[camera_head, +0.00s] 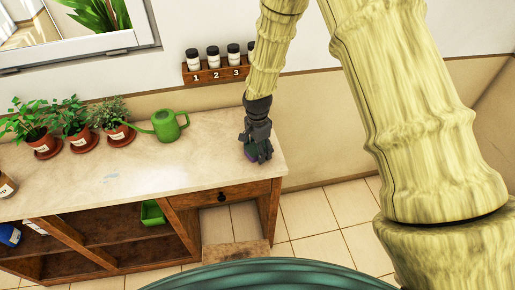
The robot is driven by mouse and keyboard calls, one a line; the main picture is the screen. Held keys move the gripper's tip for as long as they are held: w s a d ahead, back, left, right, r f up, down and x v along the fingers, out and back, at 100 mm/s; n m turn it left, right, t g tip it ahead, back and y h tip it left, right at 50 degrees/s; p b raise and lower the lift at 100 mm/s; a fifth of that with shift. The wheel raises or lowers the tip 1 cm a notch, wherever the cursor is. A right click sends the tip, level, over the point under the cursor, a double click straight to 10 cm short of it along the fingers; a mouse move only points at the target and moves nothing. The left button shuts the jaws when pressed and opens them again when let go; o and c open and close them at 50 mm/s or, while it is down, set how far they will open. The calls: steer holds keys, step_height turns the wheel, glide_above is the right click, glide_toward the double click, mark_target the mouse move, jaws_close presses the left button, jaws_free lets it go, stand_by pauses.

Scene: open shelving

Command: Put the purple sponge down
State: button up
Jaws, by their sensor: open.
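My gripper (259,153) is over the right end of the pale countertop (190,153), pointing down, with its fingers low at the surface. A small dark purple patch, which looks like the purple sponge (250,155), shows at the fingers. The gripper is open around or right beside it. Most of the sponge is hidden by the fingers. I cannot tell whether it touches the countertop.
A green watering can (166,125) and several potted plants (112,120) stand on the counter's left. A spice rack (215,72) with numbered jars hangs above. Open shelves below hold a green container (152,213). The counter's middle is clear; its right edge is close to my gripper.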

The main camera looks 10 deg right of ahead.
step_height(320, 180, up, 12)
steer(key=b, duration=0.4)
steer(key=shift+r, duration=0.15)
stand_by(0.3)
stand_by(0.5)
